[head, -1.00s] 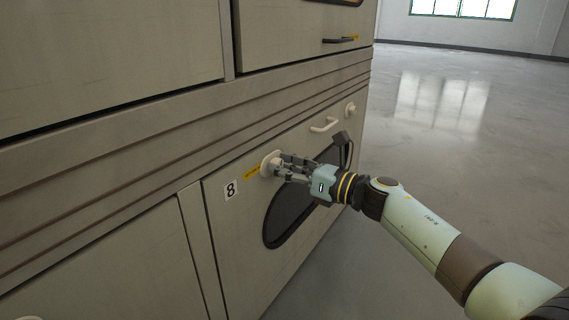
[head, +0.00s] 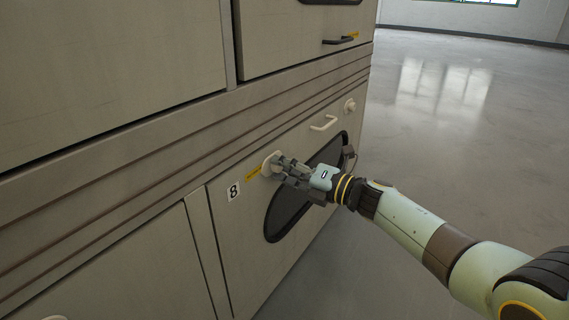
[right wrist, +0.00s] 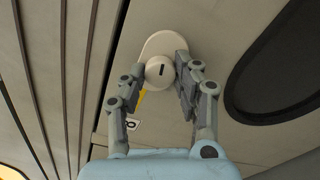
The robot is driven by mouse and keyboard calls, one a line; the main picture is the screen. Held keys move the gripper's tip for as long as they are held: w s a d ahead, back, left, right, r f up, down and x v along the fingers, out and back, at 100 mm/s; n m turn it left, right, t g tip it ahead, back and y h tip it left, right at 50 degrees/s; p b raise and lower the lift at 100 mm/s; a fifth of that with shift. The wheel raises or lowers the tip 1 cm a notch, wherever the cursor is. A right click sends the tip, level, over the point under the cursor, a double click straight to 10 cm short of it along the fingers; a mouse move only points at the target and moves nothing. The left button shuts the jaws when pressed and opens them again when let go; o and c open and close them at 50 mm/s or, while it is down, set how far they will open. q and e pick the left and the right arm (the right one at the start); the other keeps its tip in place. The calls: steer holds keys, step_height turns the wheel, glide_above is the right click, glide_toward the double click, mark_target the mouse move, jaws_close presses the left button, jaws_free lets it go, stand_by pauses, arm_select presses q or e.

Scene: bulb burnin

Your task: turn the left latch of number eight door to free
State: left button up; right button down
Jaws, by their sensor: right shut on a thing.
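The number eight door (head: 238,245) is a beige panel low on the cabinet, with an "8" plate (head: 234,190) at its upper left. Its left latch (head: 269,163) is a cream round knob on a pale oval plate. In the right wrist view the latch knob (right wrist: 158,73) has a short dark mark on its face. My right gripper (head: 284,166) is shut on this knob, with fingers on both sides of it; they hide part of it in the head view. A yellow label (head: 253,172) lies just left of the latch. My left gripper is out of view.
The door also has a pale handle (head: 323,123), a right latch (head: 349,106) and a dark oval window (head: 284,218). Another door with a dark handle (head: 341,41) is above. Open grey floor (head: 450,150) lies to the right.

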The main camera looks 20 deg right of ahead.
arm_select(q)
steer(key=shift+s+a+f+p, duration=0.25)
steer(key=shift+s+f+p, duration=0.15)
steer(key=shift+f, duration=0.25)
arm_select(e)
steer(key=shift+m, duration=1.4)
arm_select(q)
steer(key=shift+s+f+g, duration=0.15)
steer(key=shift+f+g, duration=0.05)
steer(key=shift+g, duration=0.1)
arm_select(e)
steer(key=c, duration=1)
jaws_free()
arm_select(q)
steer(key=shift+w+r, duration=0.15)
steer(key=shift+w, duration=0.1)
arm_select(e)
steer(key=shift+o, duration=0.2)
steer(key=shift+d, duration=0.1)
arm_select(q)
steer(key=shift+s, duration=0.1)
arm_select(e)
steer(key=v, duration=1.2)
